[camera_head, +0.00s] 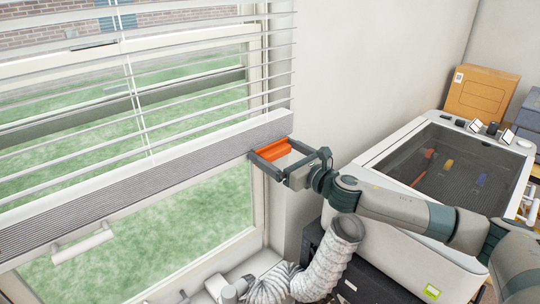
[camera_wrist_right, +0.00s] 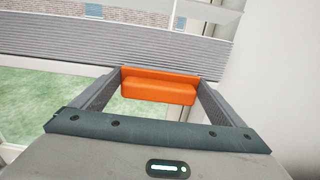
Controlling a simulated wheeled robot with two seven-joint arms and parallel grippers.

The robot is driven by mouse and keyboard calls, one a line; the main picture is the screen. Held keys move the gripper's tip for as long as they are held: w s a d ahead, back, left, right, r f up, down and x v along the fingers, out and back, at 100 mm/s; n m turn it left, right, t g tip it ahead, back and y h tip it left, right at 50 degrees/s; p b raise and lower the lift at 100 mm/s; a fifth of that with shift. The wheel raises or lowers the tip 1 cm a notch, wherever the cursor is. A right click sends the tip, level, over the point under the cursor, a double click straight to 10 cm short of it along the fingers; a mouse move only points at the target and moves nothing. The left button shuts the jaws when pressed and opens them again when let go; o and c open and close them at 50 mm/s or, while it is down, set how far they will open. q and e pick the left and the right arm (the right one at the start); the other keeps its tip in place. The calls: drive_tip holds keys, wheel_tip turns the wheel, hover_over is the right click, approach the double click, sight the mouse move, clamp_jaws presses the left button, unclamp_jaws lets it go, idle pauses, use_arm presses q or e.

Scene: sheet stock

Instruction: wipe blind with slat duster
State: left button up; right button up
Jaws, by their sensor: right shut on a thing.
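The blind (camera_head: 150,183) hangs over the upper part of the window, with spaced pale slats above and a thick grey stack of slats at its lower edge. My right gripper (camera_head: 271,148) is shut on an orange piece, which I take to be the slat duster (camera_wrist_right: 160,91). It is at the right end of the blind's stack. In the right wrist view the duster lies between both fingers, just below the blind's stack (camera_wrist_right: 60,52). I cannot tell whether the duster touches the blind. The fingers hide the duster's ends.
A white machine with a dark clear lid (camera_head: 440,165) stands to the right, under my right arm. An orange-brown box (camera_head: 482,92) is behind it. A ribbed white hose (camera_head: 330,258) runs below the arm. The window handle (camera_head: 85,243) sticks out below the blind.

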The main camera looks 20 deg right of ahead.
drive_tip(key=shift+w+d, duration=0.2)
drive_tip(key=shift+d, duration=0.4)
drive_tip(key=shift+w+d, duration=0.2)
drive_tip(key=shift+d, duration=0.4)
drive_tip(key=shift+a, duration=0.1)
drive_tip(key=shift+s+a+r+p, duration=0.1)
drive_tip(key=shift+s+a+p, duration=0.6)
drive_tip(key=shift+a, duration=1)
drive_tip(key=shift+s+a+f+p, duration=0.1)
drive_tip(key=shift+s+a+p, duration=0.65)
drive_tip(key=shift+a, duration=0.9)
drive_tip(key=shift+s+a+r+p, duration=0.1)
drive_tip(key=shift+s+a+p, duration=0.3)
drive_tip(key=shift+a+p, duration=0.95)
drive_tip(key=shift+s+a, duration=0.1)
drive_tip(key=shift+a, duration=0.55)
drive_tip(key=shift+s+a+b, duration=0.2)
drive_tip(key=shift+s+a, duration=0.05)
drive_tip(key=shift+a, duration=0.35)
drive_tip(key=shift+s+a+b, duration=0.15)
drive_tip(key=shift+s+a, duration=0.05)
drive_tip(key=shift+a, duration=0.4)
drive_tip(key=shift+s, duration=0.1)
approach(233, 160)
drive_tip(key=shift+s+d, duration=0.2)
drive_tip(key=shift+s, duration=0.2)
